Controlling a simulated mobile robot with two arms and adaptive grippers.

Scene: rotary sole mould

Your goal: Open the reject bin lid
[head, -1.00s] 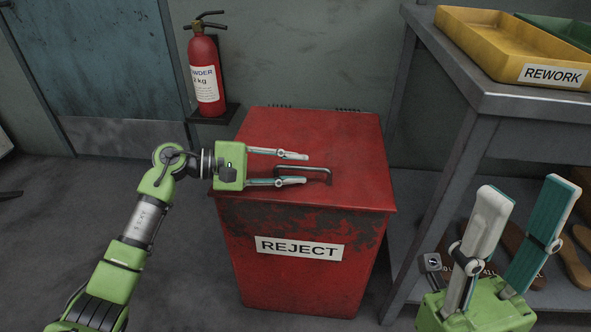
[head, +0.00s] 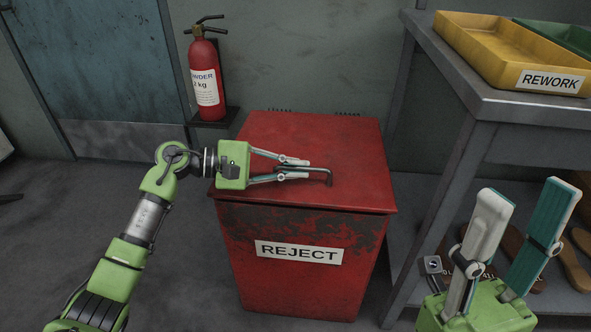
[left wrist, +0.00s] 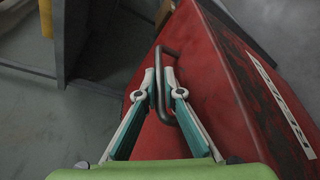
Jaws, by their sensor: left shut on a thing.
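The red reject bin (head: 290,262) stands on the floor with its lid (head: 330,135) down flat on top. A dark bar handle (head: 328,172) is fixed on the lid. My left gripper (head: 305,168) has come in from the left and its fingers are closed on the handle. In the left wrist view the handle (left wrist: 190,122) passes between the fingertips (left wrist: 162,78), with its far end beyond them. My right gripper (head: 522,215) is open and empty at the lower right, with its fingers pointing up, away from the bin.
A grey shelf bench (head: 500,105) stands to the right, with a yellow REWORK tray (head: 480,45) and a green tray (head: 560,30) on it. Brown soles (head: 575,265) lie on its lower shelf. A fire extinguisher (head: 205,75) hangs behind the bin.

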